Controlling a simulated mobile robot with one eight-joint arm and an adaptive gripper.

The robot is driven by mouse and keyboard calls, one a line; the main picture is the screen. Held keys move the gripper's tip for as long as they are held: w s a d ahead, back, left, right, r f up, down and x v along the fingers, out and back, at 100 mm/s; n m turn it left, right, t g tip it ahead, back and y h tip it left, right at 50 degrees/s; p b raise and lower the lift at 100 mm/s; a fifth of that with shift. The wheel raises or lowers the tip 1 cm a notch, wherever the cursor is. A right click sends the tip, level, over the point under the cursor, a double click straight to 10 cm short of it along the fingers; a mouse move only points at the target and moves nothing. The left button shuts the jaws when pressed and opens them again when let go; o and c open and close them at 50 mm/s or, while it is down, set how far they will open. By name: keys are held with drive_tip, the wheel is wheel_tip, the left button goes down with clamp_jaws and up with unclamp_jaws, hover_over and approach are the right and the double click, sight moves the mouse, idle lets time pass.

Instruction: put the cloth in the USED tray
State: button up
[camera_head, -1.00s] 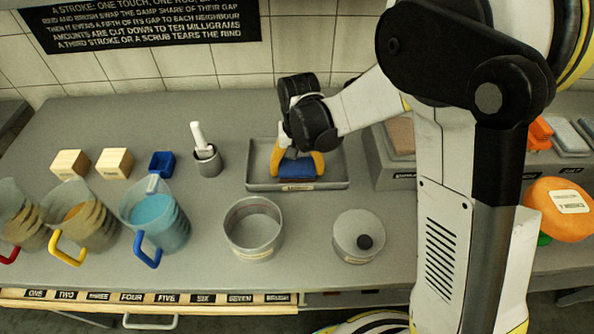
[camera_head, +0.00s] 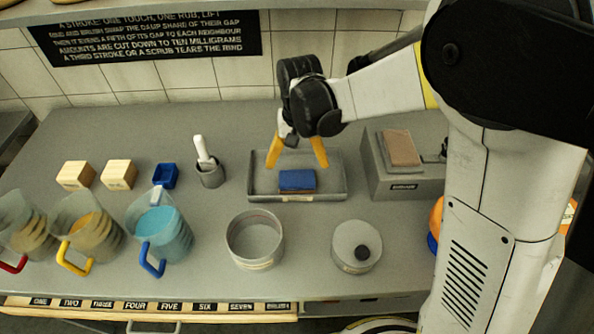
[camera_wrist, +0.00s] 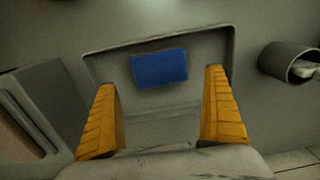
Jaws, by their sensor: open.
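The blue folded cloth (camera_head: 297,180) lies flat in the shallow grey tray (camera_head: 335,186), near its front edge. A label on the tray's front is too small to read. My gripper (camera_head: 296,158) is open and empty above the tray, its two yellow fingers spread apart and clear of the cloth. In the wrist view the cloth (camera_wrist: 159,68) lies inside the tray (camera_wrist: 220,45), ahead of and between the open fingers (camera_wrist: 162,115).
A grey block with a brown pad (camera_head: 401,148) stands right of the tray. A grey cup with a white-handled tool (camera_head: 210,172) stands left. A round grey pot (camera_head: 254,240) and a lidded one (camera_head: 356,246) stand in front. Several jugs (camera_head: 160,232) stand front left.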

sight(298, 178)
drive_tip(key=s+d+r+t, duration=0.2)
drive_tip(key=s+d+r, duration=0.15)
drive_tip(key=r, duration=0.25)
drive_tip(key=s+d+r+t, duration=0.1)
drive_tip(key=s+d+r, duration=0.2)
drive_tip(key=d+r, duration=0.3)
drive_tip(key=s+d+r+t, duration=0.2)
drive_tip(key=s+d+t, duration=0.2)
drive_tip(key=s, duration=0.5)
drive_tip(key=shift+d+r+p, duration=0.25)
drive_tip(key=shift+d+p, duration=0.2)
drive_tip(key=shift+d, duration=0.55)
